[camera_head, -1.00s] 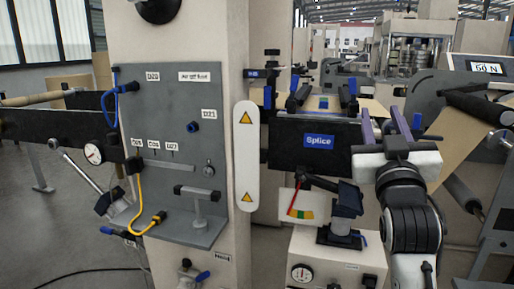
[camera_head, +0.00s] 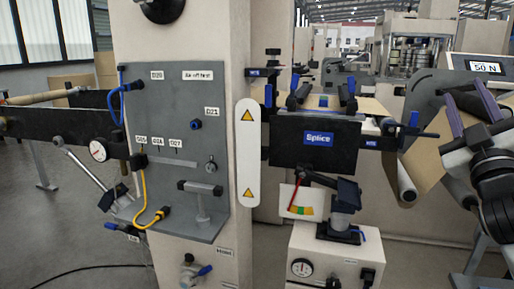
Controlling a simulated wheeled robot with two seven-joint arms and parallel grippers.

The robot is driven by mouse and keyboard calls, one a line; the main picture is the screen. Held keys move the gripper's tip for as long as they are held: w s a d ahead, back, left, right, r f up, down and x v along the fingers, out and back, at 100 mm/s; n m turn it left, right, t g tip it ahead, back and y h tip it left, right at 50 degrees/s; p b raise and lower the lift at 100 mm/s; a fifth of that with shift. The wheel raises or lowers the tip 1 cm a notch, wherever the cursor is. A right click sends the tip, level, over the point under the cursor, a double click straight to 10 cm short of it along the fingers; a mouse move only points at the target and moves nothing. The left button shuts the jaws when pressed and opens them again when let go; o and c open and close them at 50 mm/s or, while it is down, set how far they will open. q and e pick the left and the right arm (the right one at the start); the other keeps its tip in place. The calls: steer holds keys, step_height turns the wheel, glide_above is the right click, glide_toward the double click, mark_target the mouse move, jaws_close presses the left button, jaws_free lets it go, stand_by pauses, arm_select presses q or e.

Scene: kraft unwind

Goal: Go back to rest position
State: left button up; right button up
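My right gripper (camera_head: 466,99) is at the right side of the head view, in front of the brown paper web (camera_head: 432,150). Its two purple-grey fingers point up and to the left and stand apart with nothing seen between them. My dark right wrist comes in from the right edge, partly cut off by the frame. My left gripper and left arm are out of view.
The black splice unit (camera_head: 290,144) with its blue "Splice" label is left of my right gripper. A grey panel (camera_head: 158,110) with blue and yellow hoses is on the cream column. A "50 N" display (camera_head: 486,68) stands above the gripper.

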steer(key=a+f+n+g+y, duration=0.3)
steer(key=f+g+y, duration=0.2)
steer(key=f, duration=1.9)
steer(key=s+a+f+g+y, duration=0.1)
steer(key=s+a+f+g, duration=0.15)
steer(key=f, duration=0.65)
steer(key=s+a+f+g, duration=0.1)
steer(key=s+f, duration=0.3)
steer(key=f, duration=0.5)
steer(key=s+a+f+m+g+y, duration=0.1)
steer(key=s+a+f+g, duration=0.2)
steer(key=s+f, duration=0.8)
steer(key=s+a+f+m+g+y, duration=0.15)
steer(key=s+a+f+g, duration=0.25)
steer(key=s+f, duration=0.7)
steer(key=a+r+m+t+y, duration=0.15)
steer(key=a+m, duration=0.25)
steer(key=a, duration=0.7)
step_height(320, 180, up, 6)
steer(key=s+d+p, duration=0.1)
steer(key=p, duration=0.7)
steer(key=shift+r+g+h, duration=0.2)
steer(key=shift+g+h, duration=0.1)
steer(key=shift+h, duration=0.1)
